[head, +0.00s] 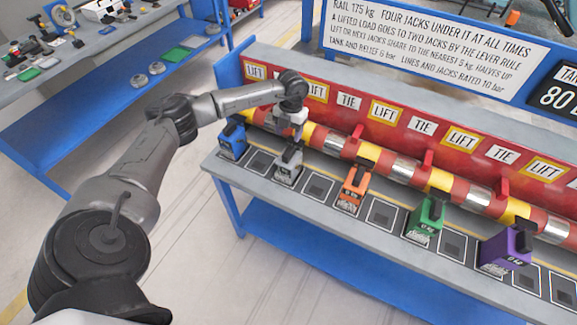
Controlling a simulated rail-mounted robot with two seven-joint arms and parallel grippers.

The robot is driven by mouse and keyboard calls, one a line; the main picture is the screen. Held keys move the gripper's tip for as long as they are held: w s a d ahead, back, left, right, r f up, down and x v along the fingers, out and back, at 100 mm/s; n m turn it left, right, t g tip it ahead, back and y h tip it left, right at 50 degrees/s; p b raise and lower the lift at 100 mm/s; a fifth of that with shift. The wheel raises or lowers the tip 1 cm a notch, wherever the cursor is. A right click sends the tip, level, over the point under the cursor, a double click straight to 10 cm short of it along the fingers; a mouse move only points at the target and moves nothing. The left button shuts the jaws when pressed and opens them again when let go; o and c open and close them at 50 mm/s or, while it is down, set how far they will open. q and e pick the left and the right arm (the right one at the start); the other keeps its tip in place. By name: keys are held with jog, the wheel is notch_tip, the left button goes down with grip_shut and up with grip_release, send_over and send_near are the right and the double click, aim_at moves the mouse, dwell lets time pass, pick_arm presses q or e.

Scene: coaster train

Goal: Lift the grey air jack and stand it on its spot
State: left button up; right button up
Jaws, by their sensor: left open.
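The grey air jack (287,168) stands upright on the grey bench, between the blue jack and the orange jack. My left gripper (292,138) is open and points down just above and behind the grey jack's top. I cannot tell whether its fingers touch the jack or stand around it. Dark square spots line the bench; one bare spot (262,163) is just left of the grey jack and another (318,188) just right of it. What is under the grey jack is hidden. My right gripper is out of view.
A blue jack (233,142), an orange jack (353,190), a green jack (426,220) and a purple jack (504,249) stand along the bench (300,207). A red-yellow striped rail (395,172) runs behind them, before a red panel with LIFT and TIE labels (384,112).

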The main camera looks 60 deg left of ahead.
aim_at(289, 150)
pick_arm(q)
jog(key=shift+s+d+f, duration=0.1)
jog(key=shift+f, duration=1.45)
jog(key=shift+s+d+f, duration=0.1)
jog(key=shift+d+f, duration=0.05)
jog(key=shift+f, duration=1.45)
jog(key=shift+s+d+f, duration=0.1)
jog(key=shift+f, duration=1.45)
jog(key=shift+c, duration=0.3)
grip_shut()
jog(key=shift+r, duration=0.15)
